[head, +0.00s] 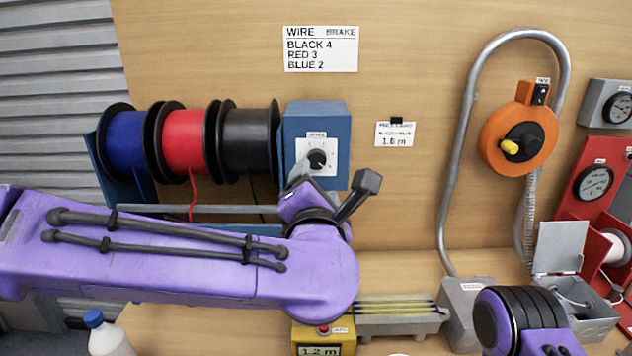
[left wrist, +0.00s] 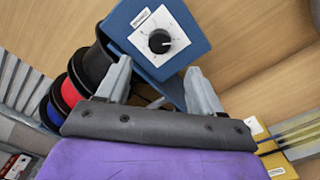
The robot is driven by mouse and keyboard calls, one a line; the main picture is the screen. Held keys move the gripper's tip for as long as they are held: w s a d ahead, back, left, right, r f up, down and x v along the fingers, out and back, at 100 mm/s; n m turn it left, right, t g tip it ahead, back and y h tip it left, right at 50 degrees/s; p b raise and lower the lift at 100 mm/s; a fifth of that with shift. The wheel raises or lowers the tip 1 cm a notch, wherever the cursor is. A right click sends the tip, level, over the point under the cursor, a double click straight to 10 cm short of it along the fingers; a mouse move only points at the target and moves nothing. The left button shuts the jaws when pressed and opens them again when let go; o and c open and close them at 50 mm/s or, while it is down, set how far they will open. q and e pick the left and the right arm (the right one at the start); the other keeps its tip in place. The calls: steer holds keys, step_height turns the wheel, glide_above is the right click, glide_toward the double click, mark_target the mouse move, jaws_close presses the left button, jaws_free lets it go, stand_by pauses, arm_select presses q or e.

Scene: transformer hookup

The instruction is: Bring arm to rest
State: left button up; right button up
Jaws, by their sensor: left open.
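My left arm (head: 160,250), purple, reaches in from the left across the front of the bench in the head view. My left gripper (head: 300,172) is just below and in front of the dial (head: 317,158) on the blue brake box. In the left wrist view my left gripper (left wrist: 160,83) shows two grey fingers spread apart with nothing between them. The black dial (left wrist: 160,41) is beyond and above the fingers, and they look apart from it. Part of my right arm (head: 520,320) shows at the lower right; its gripper is out of view.
Blue (head: 125,140), red (head: 185,140) and black (head: 248,140) wire spools stand left of the brake box (head: 335,112). An orange reel (head: 518,142) hangs by a bent pipe. A yellow counter (head: 318,337), grey open box (head: 582,300) and white bottle (head: 105,335) stand lower.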

arm_select(q)
steer(key=shift+s, duration=0.95)
arm_select(e)
steer(key=shift+f, duration=0.3)
